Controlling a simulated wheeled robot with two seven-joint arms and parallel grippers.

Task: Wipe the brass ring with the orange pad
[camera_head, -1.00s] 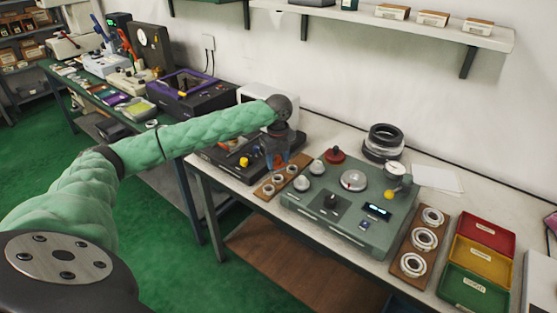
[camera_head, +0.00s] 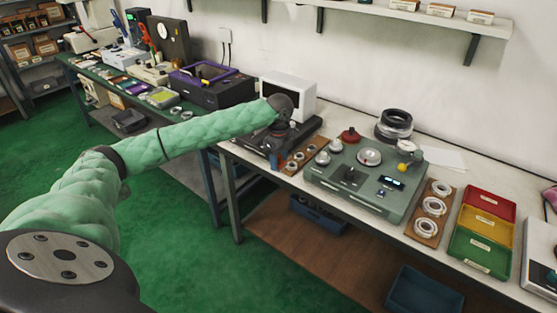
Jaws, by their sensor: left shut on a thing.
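My left gripper (camera_head: 278,141) points down at the end of my green-sleeved arm, over the dark unit just left of a small wooden board. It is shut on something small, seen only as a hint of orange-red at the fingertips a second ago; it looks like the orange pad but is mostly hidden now. The small wooden board (camera_head: 290,167) carries a few rings (camera_head: 302,156). A longer board (camera_head: 424,227) at the right holds pale rings (camera_head: 433,206). I cannot tell which ring is the brass one. My right gripper is out of view.
A grey-green machine (camera_head: 345,192) with knobs and a display stands between the boards. Black rings (camera_head: 393,127) are stacked behind it. Red, yellow and green trays (camera_head: 478,264) sit at the right. A white box (camera_head: 288,93) stands behind my gripper.

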